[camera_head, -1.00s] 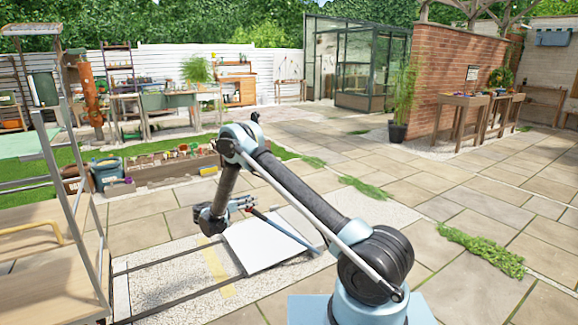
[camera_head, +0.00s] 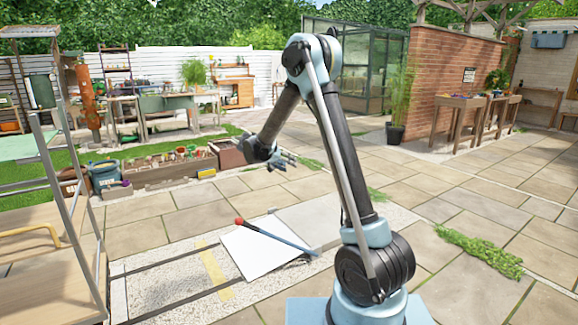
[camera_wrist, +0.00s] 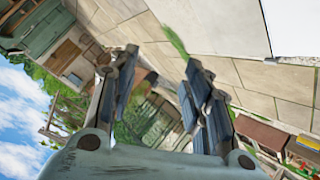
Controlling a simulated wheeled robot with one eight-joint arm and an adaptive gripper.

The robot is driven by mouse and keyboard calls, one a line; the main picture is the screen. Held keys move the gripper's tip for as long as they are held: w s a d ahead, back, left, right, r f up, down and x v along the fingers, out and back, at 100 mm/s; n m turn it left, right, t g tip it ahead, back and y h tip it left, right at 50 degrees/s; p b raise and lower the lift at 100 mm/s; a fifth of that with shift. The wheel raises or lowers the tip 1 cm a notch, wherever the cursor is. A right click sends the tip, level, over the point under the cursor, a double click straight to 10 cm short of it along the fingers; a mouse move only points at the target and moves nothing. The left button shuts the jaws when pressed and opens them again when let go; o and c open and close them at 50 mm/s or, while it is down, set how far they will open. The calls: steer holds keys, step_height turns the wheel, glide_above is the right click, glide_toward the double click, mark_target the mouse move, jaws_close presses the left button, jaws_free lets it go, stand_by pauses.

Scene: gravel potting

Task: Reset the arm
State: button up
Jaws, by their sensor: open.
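My gripper (camera_head: 284,161) is raised in the middle of the head view, above the paving and apart from everything below it. In the wrist view my gripper (camera_wrist: 165,90) shows its two fingers spread wide with nothing between them. The wrist view is tilted, with sky at its lower left.
A white board (camera_head: 258,252) lies on the gravel strip (camera_head: 160,290), with a blue rod (camera_head: 275,236) with a red end across it. A wooden planter (camera_head: 170,172) stands behind. A wooden cart (camera_head: 45,265) is at the left. A brick wall (camera_head: 450,80) stands at the right, with open paving before it.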

steer(key=s+d+r+n+g+y, duration=0.1)
steer(key=s+d+r+y, duration=0.3)
steer(key=s+d, duration=0.6)
steer(key=s+d+r+n+g+y, duration=0.1)
steer(key=s+d+r+y, duration=0.1)
steer(key=s+d+r, duration=0.8)
steer(key=s+f+g+y, duration=0.1)
steer(key=s+f, duration=0.4)
steer(key=s, duration=0.5)
steer(key=s+f+g+y, duration=0.1)
steer(key=s+f, duration=0.5)
steer(key=s, duration=0.5)
steer(key=s+f+g, duration=0.1)
steer(key=s+f, duration=0.5)
steer(key=s, duration=0.5)
steer(key=shift+n+y, duration=0.4)
steer(key=shift+w, duration=0.1)
steer(key=shift+w+f, duration=0.2)
steer(key=shift+w, duration=0.2)
